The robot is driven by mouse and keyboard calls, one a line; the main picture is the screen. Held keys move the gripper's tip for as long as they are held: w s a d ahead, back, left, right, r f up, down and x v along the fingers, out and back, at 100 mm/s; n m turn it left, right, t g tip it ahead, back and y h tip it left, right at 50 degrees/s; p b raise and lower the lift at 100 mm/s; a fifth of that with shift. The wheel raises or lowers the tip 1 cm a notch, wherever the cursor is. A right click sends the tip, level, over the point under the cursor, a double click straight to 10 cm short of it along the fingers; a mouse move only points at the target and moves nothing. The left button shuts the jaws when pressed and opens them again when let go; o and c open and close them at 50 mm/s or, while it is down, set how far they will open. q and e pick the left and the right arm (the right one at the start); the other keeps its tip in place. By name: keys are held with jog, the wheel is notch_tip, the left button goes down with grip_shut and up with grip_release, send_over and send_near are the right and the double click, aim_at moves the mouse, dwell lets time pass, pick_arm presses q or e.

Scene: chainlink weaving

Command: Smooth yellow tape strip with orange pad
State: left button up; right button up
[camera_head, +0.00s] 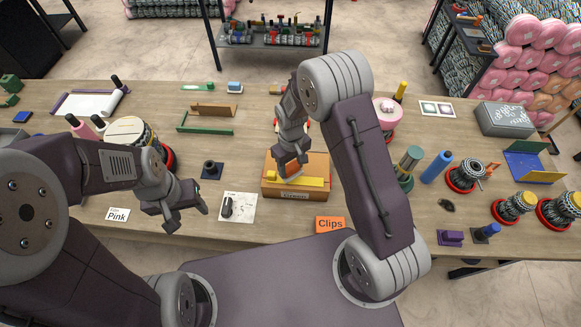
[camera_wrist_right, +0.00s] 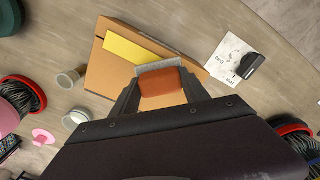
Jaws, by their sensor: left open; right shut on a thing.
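A yellow tape strip (camera_head: 312,183) lies on top of a brown box (camera_head: 285,196) at the middle of the table. In the right wrist view the strip (camera_wrist_right: 124,49) crosses the box top (camera_wrist_right: 108,75). My right gripper (camera_head: 289,163) is over the box, pointing down. It is shut on an orange pad (camera_wrist_right: 162,82), with a finger on each side. A pale grey edge shows at the pad's far side, by the strip. Whether the pad touches the strip is hard to tell. My left gripper (camera_head: 188,212) is open and empty, left of the box over the table's front.
An orange Clips label (camera_head: 330,223) lies in front of the box. A white card with a black knob (camera_head: 238,206) and a dark blue stand (camera_head: 212,170) are to its left. A blue cylinder (camera_head: 436,167) and spools (camera_head: 466,176) stand to the right.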

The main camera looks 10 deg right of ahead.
jog(key=r+p, duration=0.2)
jog(key=r, duration=0.1)
jog(key=shift+w+a+r, duration=0.1)
jog(key=shift+a+r, duration=0.1)
jog(key=shift+r, duration=0.15)
jog(key=shift+d, duration=0.1)
